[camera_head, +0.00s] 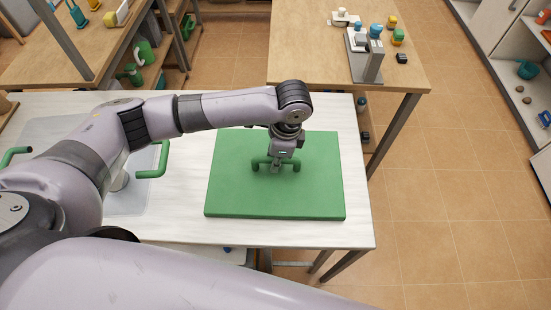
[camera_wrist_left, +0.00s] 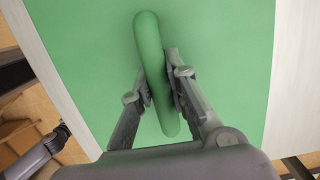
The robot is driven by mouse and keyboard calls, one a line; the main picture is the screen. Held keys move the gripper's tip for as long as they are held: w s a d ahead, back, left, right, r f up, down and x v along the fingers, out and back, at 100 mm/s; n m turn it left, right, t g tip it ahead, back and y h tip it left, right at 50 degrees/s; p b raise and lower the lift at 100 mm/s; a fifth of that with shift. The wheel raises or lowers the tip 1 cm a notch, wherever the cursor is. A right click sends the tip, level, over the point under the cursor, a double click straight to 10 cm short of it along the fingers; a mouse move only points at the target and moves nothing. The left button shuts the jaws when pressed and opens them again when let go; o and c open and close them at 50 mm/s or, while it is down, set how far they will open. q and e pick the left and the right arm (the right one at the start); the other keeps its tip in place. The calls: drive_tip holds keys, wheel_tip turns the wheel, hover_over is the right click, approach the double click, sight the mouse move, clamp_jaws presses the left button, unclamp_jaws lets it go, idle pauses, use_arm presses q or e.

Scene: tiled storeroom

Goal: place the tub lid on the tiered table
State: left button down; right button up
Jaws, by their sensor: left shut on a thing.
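The tub lid (camera_head: 232,185) is a flat green slab with a green bar handle on top. It is over the right part of the white table top (camera_head: 310,233); I cannot tell whether it rests there or hangs just above. My left gripper (camera_head: 276,168) comes down from above and is shut on the lid's handle. In the left wrist view the fingers (camera_wrist_left: 160,98) close on both sides of the handle (camera_wrist_left: 149,50), with the green lid (camera_wrist_left: 230,60) filling most of the view. My right gripper is not in view.
A pale, see-through tub with green handles (camera_head: 152,173) stands on the left of the white table, partly behind my arm. A wooden table (camera_head: 300,50) behind bears a grey stand and small items. Wooden shelving (camera_head: 50,62) is at back left. Tiled floor (camera_head: 430,200) is clear at right.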

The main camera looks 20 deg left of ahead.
use_arm(q)
drive_tip(key=c, duration=1.6)
unclamp_jaws()
drive_tip(key=shift+o, duration=0.2)
wheel_tip(320, 180, up, 12)
drive_tip(key=d, duration=0.1)
drive_tip(key=shift+w+d+b, duration=0.25)
drive_tip(key=shift+d+b, duration=0.05)
drive_tip(key=shift+d, duration=0.1)
drive_tip(key=shift+f, duration=0.1)
